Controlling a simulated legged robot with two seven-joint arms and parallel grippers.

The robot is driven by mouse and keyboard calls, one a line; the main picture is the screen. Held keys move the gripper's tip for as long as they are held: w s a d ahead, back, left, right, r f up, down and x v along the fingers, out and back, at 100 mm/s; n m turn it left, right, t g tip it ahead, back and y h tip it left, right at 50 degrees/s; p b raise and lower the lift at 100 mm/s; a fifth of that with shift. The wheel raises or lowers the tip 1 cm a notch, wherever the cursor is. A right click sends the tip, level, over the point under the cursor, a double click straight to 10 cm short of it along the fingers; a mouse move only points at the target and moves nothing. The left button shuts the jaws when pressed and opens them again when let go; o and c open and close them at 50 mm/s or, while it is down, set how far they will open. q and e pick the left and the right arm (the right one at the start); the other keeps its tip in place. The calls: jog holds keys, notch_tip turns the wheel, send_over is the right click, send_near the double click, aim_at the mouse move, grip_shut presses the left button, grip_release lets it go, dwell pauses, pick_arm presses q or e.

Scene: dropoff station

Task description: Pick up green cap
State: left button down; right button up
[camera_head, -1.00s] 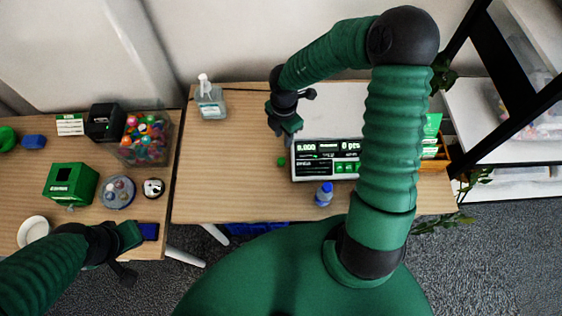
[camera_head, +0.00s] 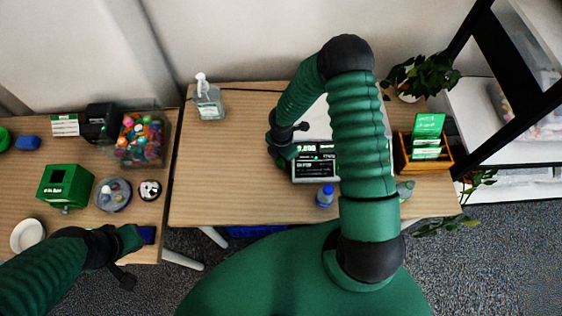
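The small green cap that lay on the table just left of the scale (camera_head: 302,172) is not visible now; my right gripper (camera_head: 283,157) covers that spot. My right gripper is low at the scale's left edge, pointing down. Its fingers are dark and small here, so I cannot tell whether they are open or shut, or whether they hold the cap. My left gripper (camera_head: 130,240) is at the front edge of the left table, beside a dark blue object (camera_head: 147,235); its finger opening is not clear.
A blue-capped bottle (camera_head: 325,196) stands in front of the scale. A sanitizer bottle (camera_head: 208,102) is at the back left. A wooden card holder (camera_head: 438,162) stands at right. The left table holds a green box (camera_head: 66,187) and a clear bin of colorful caps (camera_head: 150,118).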

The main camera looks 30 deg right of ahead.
jog(key=shift+a, duration=0.1)
grip_shut()
jog(key=shift+r, duration=0.1)
